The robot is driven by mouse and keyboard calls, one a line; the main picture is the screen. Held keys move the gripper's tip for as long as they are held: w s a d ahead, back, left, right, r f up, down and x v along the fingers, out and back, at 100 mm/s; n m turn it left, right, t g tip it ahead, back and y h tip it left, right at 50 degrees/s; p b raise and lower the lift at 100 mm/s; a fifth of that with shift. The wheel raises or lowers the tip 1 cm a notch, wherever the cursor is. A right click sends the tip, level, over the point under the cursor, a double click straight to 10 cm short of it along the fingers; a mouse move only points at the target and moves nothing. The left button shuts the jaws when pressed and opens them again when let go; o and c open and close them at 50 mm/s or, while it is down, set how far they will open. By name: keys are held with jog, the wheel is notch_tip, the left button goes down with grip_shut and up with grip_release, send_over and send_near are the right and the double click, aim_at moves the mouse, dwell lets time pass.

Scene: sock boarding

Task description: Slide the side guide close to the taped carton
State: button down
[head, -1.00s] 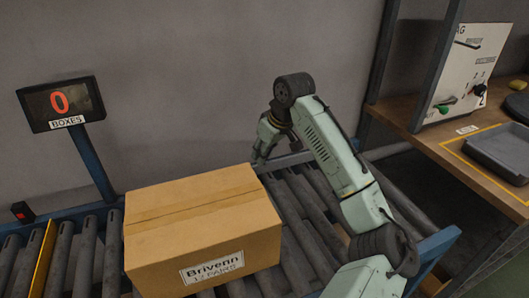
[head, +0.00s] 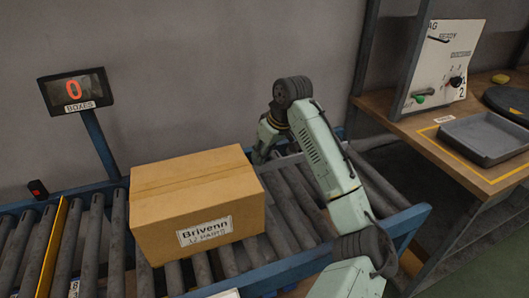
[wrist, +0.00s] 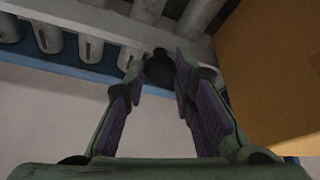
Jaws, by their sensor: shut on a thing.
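The taped carton (head: 195,205), brown with a "Brivenn" label, sits on the roller conveyor (head: 300,212). The side guide, a grey rail (head: 289,159), runs across the rollers near the wall, behind the carton; it also shows in the wrist view (wrist: 112,28). My gripper (head: 260,153) is at the carton's far right corner, partly hidden behind the carton in the head view. In the wrist view my gripper (wrist: 160,70) is shut on a dark knob (wrist: 159,67) beside the rail. The carton (wrist: 275,75) stands right of my fingers there. The gap between rail and carton is unclear.
A counter display (head: 74,91) reading 0 stands on a blue post at the left. A yellow strip (head: 53,247) crosses the rollers. On the right, a wooden bench (head: 440,143) holds a grey tray (head: 484,138) and a control panel (head: 440,66). Rollers right of the carton are bare.

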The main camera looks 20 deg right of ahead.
jog(key=c, duration=1.3)
grip_release()
jog(key=shift+c, duration=0.2)
jog(key=v, duration=1.2)
